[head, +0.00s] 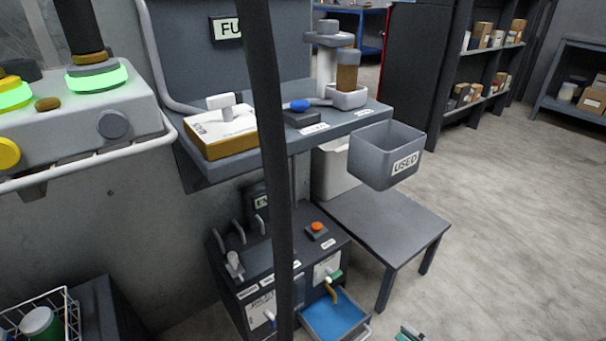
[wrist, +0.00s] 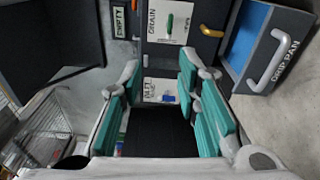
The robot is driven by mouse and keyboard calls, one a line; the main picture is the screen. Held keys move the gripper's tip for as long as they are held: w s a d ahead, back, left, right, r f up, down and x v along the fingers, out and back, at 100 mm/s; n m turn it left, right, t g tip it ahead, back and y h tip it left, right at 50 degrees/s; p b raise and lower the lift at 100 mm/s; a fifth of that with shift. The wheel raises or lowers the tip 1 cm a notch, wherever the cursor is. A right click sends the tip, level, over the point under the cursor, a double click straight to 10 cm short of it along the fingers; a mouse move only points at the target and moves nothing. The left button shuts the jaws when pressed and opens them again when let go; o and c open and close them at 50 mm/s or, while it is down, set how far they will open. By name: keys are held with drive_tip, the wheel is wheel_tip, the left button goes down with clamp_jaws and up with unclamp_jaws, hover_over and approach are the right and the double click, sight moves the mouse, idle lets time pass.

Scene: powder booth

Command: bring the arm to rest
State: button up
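My gripper (wrist: 160,95) shows in the wrist view with its teal-padded fingers apart and nothing between them. Through the gap I see the grey front of a cabinet with a "DRAIN" label (wrist: 152,22) and another label below it. In the head view only a small teal and grey piece of my gripper (head: 410,334) shows at the bottom edge, on the floor side to the right of the drip pan (head: 330,318). The rest of the arm is out of the head view. The gripper appears apart from the cabinet and pan.
The cabinet (head: 262,262) has a blue-lined drip pan at its front, also in the wrist view (wrist: 250,35). A low table (head: 390,222) stands beside it. A "USED" bin (head: 385,160) hangs from the shelf. A wire basket (head: 70,318) is lower left. Floor at right is clear.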

wheel_tip(320, 180, up, 18)
drive_tip(key=w+a+n+g+y, duration=0.25)
drive_tip(key=n+g, duration=0.75)
drive_tip(key=n, duration=0.5)
drive_tip(key=s+a+r+n+g+h, duration=0.1)
drive_tip(key=s+a+r+n+g, duration=0.15)
drive_tip(key=r+n, duration=0.45)
drive_tip(key=s+a+r+n+g+h, duration=0.2)
drive_tip(key=s+r+n+g, duration=0.15)
drive_tip(key=r, duration=0.45)
drive_tip(key=s+a+r+n+g+h, duration=0.1)
drive_tip(key=s+a+r+n+h, duration=0.4)
drive_tip(key=s+r+n, duration=0.5)
drive_tip(key=s+d+r+n+t+h+p, duration=0.1)
drive_tip(key=s+d+r+n+t+h, duration=0.15)
drive_tip(key=s+n, duration=0.25)
drive_tip(key=s+d+r+n+t+h, duration=0.1)
drive_tip(key=s+n+h, duration=0.3)
drive_tip(key=s, duration=0.2)
wheel_tip(320, 180, up, 40)
drive_tip(key=t+p, duration=0.4)
drive_tip(key=p, duration=3.4)
drive_tip(key=shift+w+f, duration=0.15)
drive_tip(key=shift+d, duration=0.1)
